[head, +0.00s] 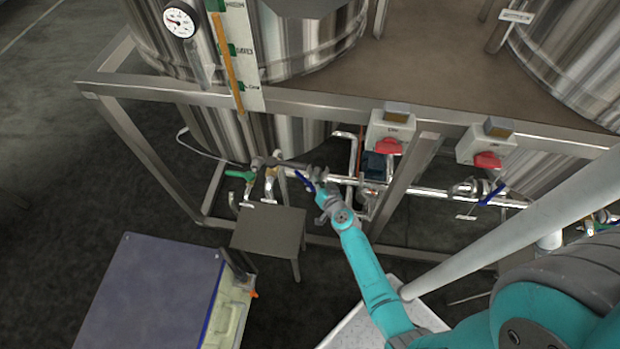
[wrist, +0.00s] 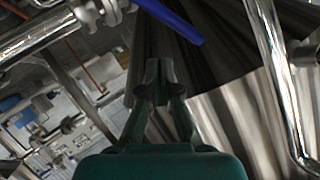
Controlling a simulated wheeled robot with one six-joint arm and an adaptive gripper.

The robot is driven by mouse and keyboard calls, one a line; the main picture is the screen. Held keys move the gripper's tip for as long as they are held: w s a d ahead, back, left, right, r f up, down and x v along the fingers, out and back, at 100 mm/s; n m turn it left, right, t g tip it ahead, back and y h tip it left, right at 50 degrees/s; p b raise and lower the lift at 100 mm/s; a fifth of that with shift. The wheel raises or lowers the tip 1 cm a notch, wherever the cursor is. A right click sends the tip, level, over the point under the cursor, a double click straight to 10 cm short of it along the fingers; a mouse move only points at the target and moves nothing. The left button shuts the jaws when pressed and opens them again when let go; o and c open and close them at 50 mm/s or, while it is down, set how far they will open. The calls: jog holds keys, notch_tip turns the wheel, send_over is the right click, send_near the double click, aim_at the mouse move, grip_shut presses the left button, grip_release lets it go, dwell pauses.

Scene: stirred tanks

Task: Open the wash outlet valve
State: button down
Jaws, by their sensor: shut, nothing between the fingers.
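A blue valve lever (head: 303,181) sits on the pipe run under the left tank, just left of my gripper (head: 318,178). In the wrist view a blue lever (wrist: 172,20) slants down to the right, just beyond the tips of my gripper (wrist: 158,68). The fingers are shut and empty, and I see no clear contact with the lever. A second blue lever (head: 492,194) with a small tag is on the pipe farther right. A green valve handle (head: 240,174) is at the left. I cannot read which one is the wash outlet.
A steel frame post (head: 407,185) stands right of my gripper. Two switch boxes with red knobs (head: 388,146) hang on the frame rail above. A small grey stand (head: 268,230) and a blue-grey-topped cart (head: 150,290) are at the left. Dark floor is free farther left.

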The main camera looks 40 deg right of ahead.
jog(key=s+d+r+m+y, duration=0.3)
jog(key=s+m+y, duration=0.1)
jog(key=s, duration=0.3)
send_near(302, 178)
jog(key=w+d, duration=0.4)
jog(key=d, duration=0.1)
jog(key=w+a+f, duration=0.2)
jog(key=shift+a+f+m, duration=0.1)
jog(key=shift+f+m, duration=0.15)
jog(key=shift+m, duration=0.05)
jog(key=shift+w+a+f, duration=0.25)
jog(key=shift+w+a, duration=0.05)
jog(key=shift+a, duration=0.05)
jog(key=shift+w+a+f+g, duration=0.1)
jog(key=shift+w+a+g, duration=0.25)
jog(key=shift+g, duration=0.15)
jog(key=shift+w+a+f+n+g+h, duration=0.35)
jog(key=shift+w+a+n+g, duration=0.25)
jog(key=shift+g, duration=0.2)
jog(key=w+a+f, duration=0.2)
jog(key=w+f, duration=0.1)
jog(key=f, duration=0.1)
jog(key=shift+w+a+f, duration=0.15)
jog(key=shift+w+a, duration=0.15)
jog(key=shift+w, duration=0.1)
